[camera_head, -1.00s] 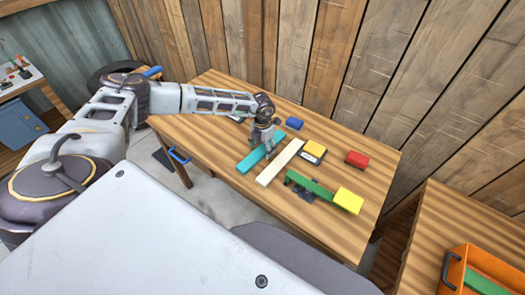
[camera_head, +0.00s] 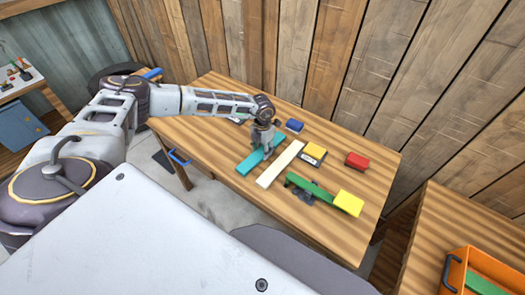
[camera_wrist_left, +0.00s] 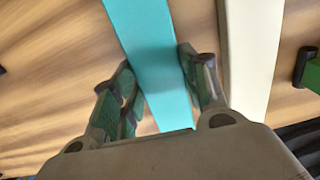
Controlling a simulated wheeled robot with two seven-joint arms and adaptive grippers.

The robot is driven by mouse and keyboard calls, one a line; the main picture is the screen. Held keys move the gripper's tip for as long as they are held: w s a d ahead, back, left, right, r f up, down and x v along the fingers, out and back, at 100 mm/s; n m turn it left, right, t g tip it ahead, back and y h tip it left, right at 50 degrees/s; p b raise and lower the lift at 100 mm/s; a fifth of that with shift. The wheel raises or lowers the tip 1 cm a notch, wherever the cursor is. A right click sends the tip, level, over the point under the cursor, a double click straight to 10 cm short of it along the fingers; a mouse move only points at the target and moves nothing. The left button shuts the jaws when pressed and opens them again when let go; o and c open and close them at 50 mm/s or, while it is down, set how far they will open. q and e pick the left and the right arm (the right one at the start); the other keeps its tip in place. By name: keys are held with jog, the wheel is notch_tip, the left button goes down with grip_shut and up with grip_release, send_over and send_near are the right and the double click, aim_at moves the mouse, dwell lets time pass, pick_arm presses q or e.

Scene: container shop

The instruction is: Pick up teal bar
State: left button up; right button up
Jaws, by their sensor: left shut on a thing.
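The teal bar (camera_head: 251,162) lies on the wooden table, left of a cream bar (camera_head: 280,164). My left gripper (camera_head: 265,149) is over the teal bar's middle and shut on it. In the left wrist view the teal bar (camera_wrist_left: 150,55) runs between the two fingers (camera_wrist_left: 165,95), one on each side. The cream bar (camera_wrist_left: 250,60) is beside the right finger there. I cannot tell whether the teal bar is lifted clear of the table. My right gripper is not in view.
On the table (camera_head: 215,125) are a blue block (camera_head: 295,125), a yellow-topped block (camera_head: 314,151), a red block (camera_head: 357,160), and a green bar (camera_head: 309,184) with a yellow block (camera_head: 348,203). An orange crate (camera_head: 480,265) stands at the lower right. The table's left part is mostly clear.

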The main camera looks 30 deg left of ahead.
aim_at(262, 151)
pick_arm(q)
notch_tip(262, 151, up, 9)
jog(key=shift+f+b, duration=0.1)
jog(key=shift+b, duration=0.4)
jog(key=shift+r, duration=0.55)
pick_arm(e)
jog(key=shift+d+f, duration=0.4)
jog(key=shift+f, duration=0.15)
